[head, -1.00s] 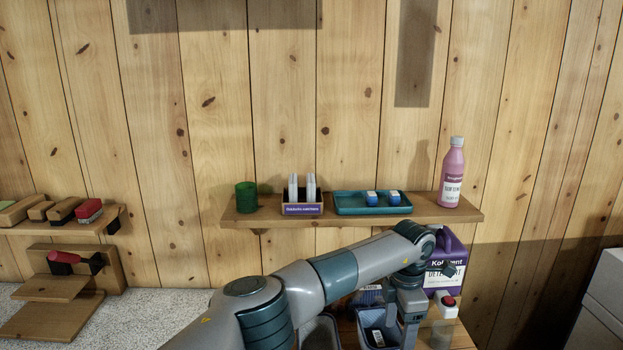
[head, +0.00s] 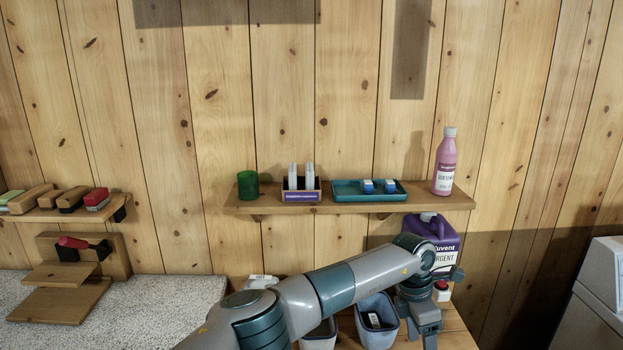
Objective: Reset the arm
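One arm of mine comes in from the lower left and reaches right across the low wooden table, so I take it as my left. Its gripper (head: 428,338) points down at the bottom edge, right of the bins. The fingertips are cut off or too unclear to tell whether they are open or shut, and whether anything is held. My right gripper is not in view.
Two grey-blue bins (head: 389,336) (head: 321,341) stand on the table (head: 458,339). A purple detergent jug (head: 443,262) is behind my wrist. Above, a wall shelf (head: 290,209) holds a green cup (head: 248,184), a card holder (head: 301,196), a teal tray (head: 345,195) and a pink bottle (head: 445,163).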

